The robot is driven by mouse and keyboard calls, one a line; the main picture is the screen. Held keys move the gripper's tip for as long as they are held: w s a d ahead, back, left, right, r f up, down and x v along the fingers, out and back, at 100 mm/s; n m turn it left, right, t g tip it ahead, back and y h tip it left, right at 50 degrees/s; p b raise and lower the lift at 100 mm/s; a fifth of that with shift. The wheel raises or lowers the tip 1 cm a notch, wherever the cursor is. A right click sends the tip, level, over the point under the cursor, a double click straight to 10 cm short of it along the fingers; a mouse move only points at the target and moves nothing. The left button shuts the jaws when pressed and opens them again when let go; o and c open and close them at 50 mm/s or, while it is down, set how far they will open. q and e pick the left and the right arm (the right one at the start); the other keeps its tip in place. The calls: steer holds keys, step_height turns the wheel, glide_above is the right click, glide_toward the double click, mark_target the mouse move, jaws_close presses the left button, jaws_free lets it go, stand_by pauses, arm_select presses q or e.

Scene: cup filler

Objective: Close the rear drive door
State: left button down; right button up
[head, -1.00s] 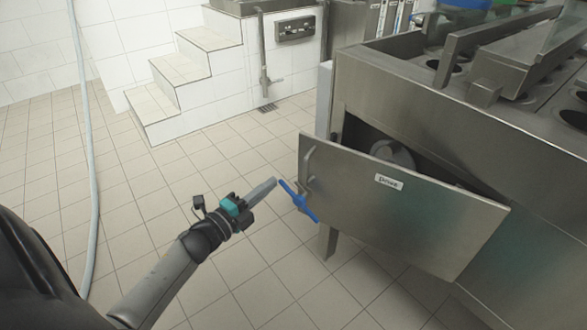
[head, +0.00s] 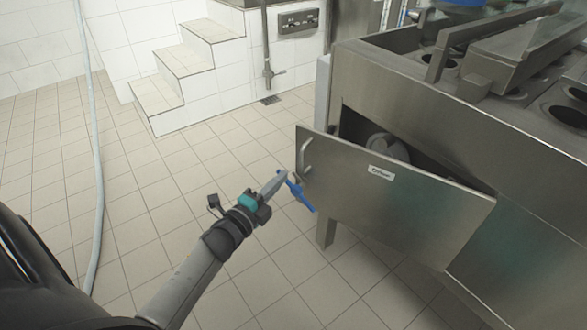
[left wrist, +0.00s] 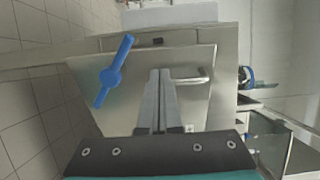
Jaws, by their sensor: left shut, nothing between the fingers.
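The rear drive door (head: 400,205) is a flat stainless steel panel with a small white label, standing ajar on the side of the steel machine. Its curved handle (head: 305,157) is near the left edge. A dark gap shows above the door, with a round grey part (head: 388,146) inside. My left gripper (head: 280,177) is shut and empty, left of the handle, its tips close to a blue lever (head: 297,191). In the left wrist view the fingers (left wrist: 160,75) point toward the door (left wrist: 195,100), between the blue lever (left wrist: 112,75) and the handle (left wrist: 190,79). Contact cannot be told.
The steel machine (head: 400,88) with round openings on top fills the right side. White tiled steps (head: 180,75) and a wall pipe (head: 265,50) stand behind. A pale hose (head: 94,150) runs down the left. The tiled floor (head: 150,190) between is clear.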

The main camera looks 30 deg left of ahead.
arm_select(q)
steer(key=w+b, duration=0.1)
steer(key=w, duration=0.5)
steer(key=shift+w+b, duration=0.15)
steer(key=shift+b, duration=0.2)
arm_select(e)
steer(key=shift+t, duration=0.4)
steer(key=shift+w+a+r, duration=0.1)
steer(key=shift+w+r, duration=0.2)
steer(key=shift+r, duration=0.4)
steer(key=shift+w+d+r, duration=0.1)
steer(key=shift+w+r, duration=0.2)
steer(key=shift+r, duration=0.35)
steer(key=shift+w+a+r, duration=0.1)
steer(key=shift+w+r, duration=0.2)
steer(key=shift+r, duration=0.4)
arm_select(q)
steer(key=shift+d, duration=0.1)
